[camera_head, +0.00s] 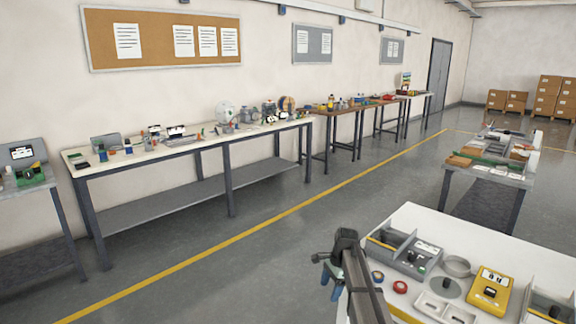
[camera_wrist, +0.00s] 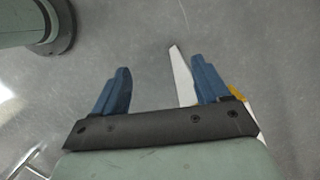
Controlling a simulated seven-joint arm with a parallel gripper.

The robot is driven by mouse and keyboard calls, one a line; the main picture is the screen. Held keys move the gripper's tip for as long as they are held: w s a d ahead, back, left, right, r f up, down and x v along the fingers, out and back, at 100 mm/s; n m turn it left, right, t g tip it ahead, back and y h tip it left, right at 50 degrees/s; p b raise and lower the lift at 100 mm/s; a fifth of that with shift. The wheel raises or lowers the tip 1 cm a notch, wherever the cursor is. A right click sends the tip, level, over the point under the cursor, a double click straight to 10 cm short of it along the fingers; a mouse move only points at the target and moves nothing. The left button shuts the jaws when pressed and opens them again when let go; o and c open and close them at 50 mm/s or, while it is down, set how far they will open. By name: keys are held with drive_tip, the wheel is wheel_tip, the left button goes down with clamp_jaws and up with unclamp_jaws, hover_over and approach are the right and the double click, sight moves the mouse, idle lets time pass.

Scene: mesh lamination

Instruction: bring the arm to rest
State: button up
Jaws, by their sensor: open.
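My gripper (camera_wrist: 160,90) shows in the wrist view with its two blue fingers spread wide apart and nothing held between them. Past the fingers is grey floor, with a thin white edge showing beside the right finger. In the head view my gripper (camera_head: 331,278) hangs at the left edge of the near white table (camera_head: 408,216), its blue fingers pointing down. My dark arm link runs down from it to the bottom of the picture.
A long bench (camera_head: 190,146) stands along the wall. Open floor (camera_head: 240,275) lies left of the near table.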

drive_tip(key=s+f+n+g+h, duration=0.1)
drive_tip(key=s+f+n+g, duration=0.35)
drive_tip(key=s+f, duration=2.05)
drive_tip(key=s+f+n, duration=0.3)
drive_tip(key=s, duration=0.7)
drive_tip(key=s+d+f+n+g+h, duration=0.1)
drive_tip(key=s+f+n, duration=0.2)
drive_tip(key=s, duration=0.7)
drive_tip(key=s+d+f+n, duration=0.1)
drive_tip(key=s+f+n, duration=0.2)
drive_tip(key=s, duration=0.7)
drive_tip(key=shift+s, duration=0.25)
drive_tip(key=shift+f+n+g, duration=0.1)
drive_tip(key=shift+n+g, duration=0.15)
